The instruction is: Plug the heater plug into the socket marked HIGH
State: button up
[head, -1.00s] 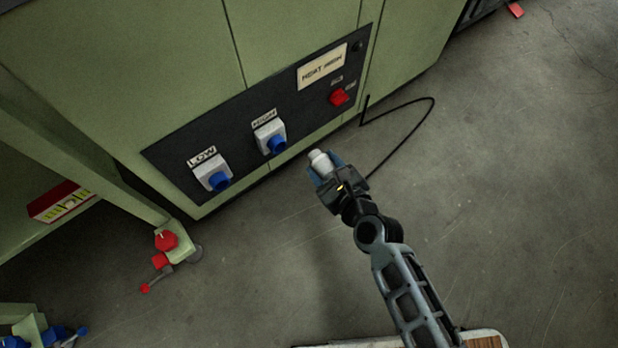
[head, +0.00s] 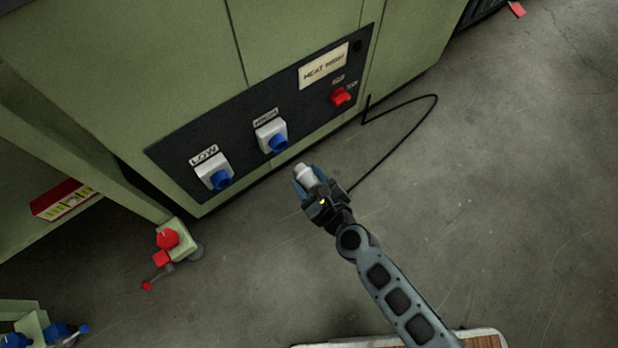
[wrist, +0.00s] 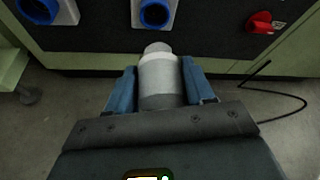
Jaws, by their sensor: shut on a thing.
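My gripper (head: 307,181) is shut on the heater plug (head: 305,173), a white and grey cylinder. In the wrist view the plug (wrist: 160,78) sits between the two blue fingers, its nose pointing to the panel. The HIGH socket (head: 271,136), a white box with a blue round opening, is on the dark panel. It lies up and left of the plug in the head view, apart from it. In the wrist view the HIGH socket (wrist: 156,13) is straight ahead of the plug, cut by the top edge. The LOW socket (head: 214,172) is further left.
A red switch (head: 340,96) is on the panel at right, under a heat label plate (head: 323,66). A black cable (head: 408,128) loops over the floor. A green machine foot with red knobs (head: 172,241) stands at lower left.

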aim_at(300, 174)
jog(key=shift+w+a, duration=0.5)
jog(key=shift+w, duration=0.3)
jog(key=shift+w+a, duration=0.55)
jog(key=shift+w, duration=0.2)
jog(key=shift+w+a, duration=0.5)
jog(key=shift+w, duration=0.3)
jog(key=shift+w+a+b, duration=0.15)
jog(key=shift+w+a, duration=0.4)
jog(key=shift+w, duration=0.25)
jog(key=shift+w+a+b, duration=0.15)
jog(key=shift+w+a, duration=0.35)
jog(key=shift+w, duration=0.25)
dwell(0.6)
jog(key=o, duration=1.2)
jog(key=p+v, duration=0.3)
jog(key=v, duration=0.3)
jog(key=shift+s+d+r, duration=0.1)
jog(key=shift+s+r, duration=0.05)
jog(key=shift+r, duration=0.05)
jog(key=shift+s+d+r+p, duration=0.15)
jog(key=shift+s+d+p, duration=0.15)
jog(key=shift+s, duration=0.3)
